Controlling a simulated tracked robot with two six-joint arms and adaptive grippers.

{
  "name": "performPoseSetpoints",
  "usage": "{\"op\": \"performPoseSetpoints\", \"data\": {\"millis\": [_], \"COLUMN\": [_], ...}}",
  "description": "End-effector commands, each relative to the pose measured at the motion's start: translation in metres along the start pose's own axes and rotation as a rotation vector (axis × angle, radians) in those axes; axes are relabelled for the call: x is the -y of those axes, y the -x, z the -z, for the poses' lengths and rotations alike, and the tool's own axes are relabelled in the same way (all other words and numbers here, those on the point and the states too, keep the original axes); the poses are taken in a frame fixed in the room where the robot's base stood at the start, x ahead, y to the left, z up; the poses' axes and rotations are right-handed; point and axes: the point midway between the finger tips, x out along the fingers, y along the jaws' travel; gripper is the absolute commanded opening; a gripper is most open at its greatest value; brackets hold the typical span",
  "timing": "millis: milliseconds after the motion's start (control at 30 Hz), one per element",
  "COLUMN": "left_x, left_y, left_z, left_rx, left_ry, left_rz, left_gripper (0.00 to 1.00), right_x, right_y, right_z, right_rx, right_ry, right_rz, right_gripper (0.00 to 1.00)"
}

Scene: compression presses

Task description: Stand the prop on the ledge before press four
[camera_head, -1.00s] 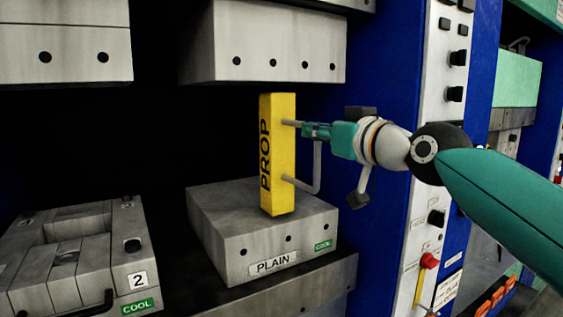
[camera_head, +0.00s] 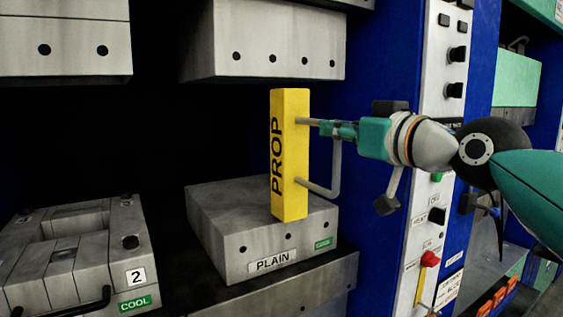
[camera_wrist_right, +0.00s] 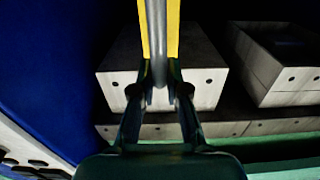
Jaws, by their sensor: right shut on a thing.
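The yellow prop (camera_head: 290,155) is upright, with "PROP" on its face and a grey bar handle (camera_head: 336,165) on its right side. My right gripper (camera_head: 322,126) is shut on the handle near its upper end. In the right wrist view, the fingers (camera_wrist_right: 159,98) close around the grey handle, with the yellow prop (camera_wrist_right: 172,30) behind it. The prop's lower end overlaps the grey block marked "PLAIN" (camera_head: 225,235); I cannot tell whether they touch. A grey ledge (camera_head: 315,285) runs below that block. No number four shows. My left gripper is not in view.
A grey upper block (camera_head: 265,40) hangs above the PLAIN block, with a dark gap between. A mould marked "2" (camera_head: 75,255) sits at lower left, tagged COOL. A blue column and a white control panel (camera_head: 438,130) stand close behind my right gripper.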

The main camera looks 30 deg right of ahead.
Motion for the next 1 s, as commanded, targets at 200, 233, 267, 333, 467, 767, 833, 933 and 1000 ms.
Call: {"op": "performPoseSetpoints", "data": {"millis": [200, 233, 267, 333, 467, 767, 833, 933, 1000], "left_x": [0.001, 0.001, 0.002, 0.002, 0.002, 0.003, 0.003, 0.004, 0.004], "left_y": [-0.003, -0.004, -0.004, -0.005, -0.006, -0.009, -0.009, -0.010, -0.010], "left_z": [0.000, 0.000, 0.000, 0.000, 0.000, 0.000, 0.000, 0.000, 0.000], "left_rx": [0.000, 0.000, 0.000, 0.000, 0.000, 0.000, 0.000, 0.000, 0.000], "left_ry": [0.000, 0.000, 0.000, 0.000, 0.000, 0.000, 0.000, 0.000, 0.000], "left_rz": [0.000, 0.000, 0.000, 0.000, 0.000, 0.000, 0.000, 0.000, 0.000], "left_gripper": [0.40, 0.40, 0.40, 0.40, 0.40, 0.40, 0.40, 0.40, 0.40], "right_x": [-0.001, -0.001, -0.001, -0.001, -0.001, -0.001, -0.001, -0.001, -0.001], "right_y": [0.017, 0.019, 0.021, 0.025, 0.034, 0.053, 0.058, 0.064, 0.069], "right_z": [0.003, 0.003, 0.004, 0.003, 0.003, 0.003, 0.003, 0.003, 0.003], "right_rx": [-0.011, -0.011, -0.011, -0.011, -0.011, -0.011, -0.011, -0.010, -0.010], "right_ry": [0.000, 0.000, 0.000, 0.000, -0.001, 0.000, 0.000, -0.001, 0.000], "right_rz": [-0.002, -0.002, -0.002, -0.002, -0.002, -0.001, -0.001, -0.001, -0.002], "right_gripper": [0.00, 0.00, 0.00, 0.00, 0.00, 0.00, 0.00, 0.00, 0.00]}}
